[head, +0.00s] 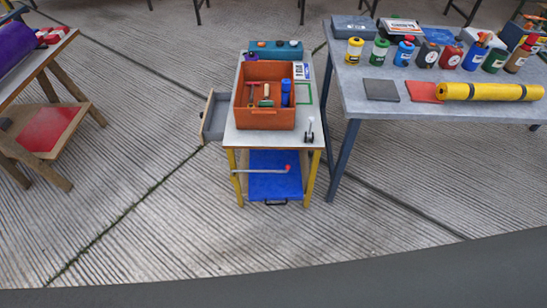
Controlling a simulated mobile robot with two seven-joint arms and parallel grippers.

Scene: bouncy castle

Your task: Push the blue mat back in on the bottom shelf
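The blue mat (272,187) lies on the bottom shelf of a small cart with yellow legs (310,178). Its near end shows between the front legs and reaches to about the front of the cart. A small dark handle-like piece (276,203) shows at its near edge. A thin grey bar with a red end (260,170) crosses in front of or above the mat. The cart's top hides the mat's far part. Neither of my grippers is in view.
The cart's top (240,137) carries an orange toolbox (266,118). A grey drawer (214,117) sticks out at the cart's left. A grey table (347,87) with bottles and a yellow roll (490,92) stands close at right. The ribbed floor before the cart is clear.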

